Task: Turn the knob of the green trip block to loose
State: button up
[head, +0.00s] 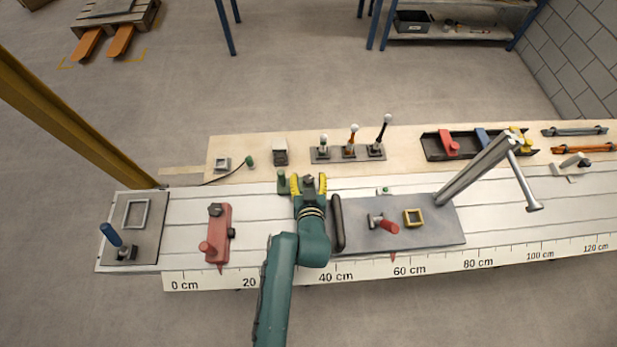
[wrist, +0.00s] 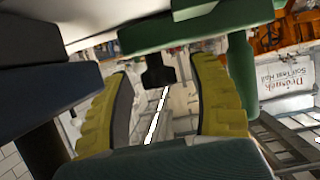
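The green trip block (head: 284,187) is mostly hidden under my gripper in the head view; a green post on it shows at the left. In the wrist view the block's green body (wrist: 205,32) and post (wrist: 242,75) are close by. Its dark knob (wrist: 158,72) stands between my two yellow fingers, and a grey-dark top shows between them in the head view (head: 308,180). My gripper (head: 309,186) is open around the knob, with gaps visible on both sides in the wrist view (wrist: 165,80). The knob's setting cannot be read.
A red trip block (head: 222,230) stands to the left. A grey plate (head: 440,235) with a black handle (head: 337,222), a red-ended lever (head: 387,226) and a tall grey post (head: 475,172) lies to the right. Several levers (head: 352,142) stand behind. A ruler (head: 300,278) runs along the front edge.

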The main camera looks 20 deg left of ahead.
jog(key=shift+r, duration=0.1)
jog(key=v, duration=1.2)
jog(key=shift+d, duration=0.1)
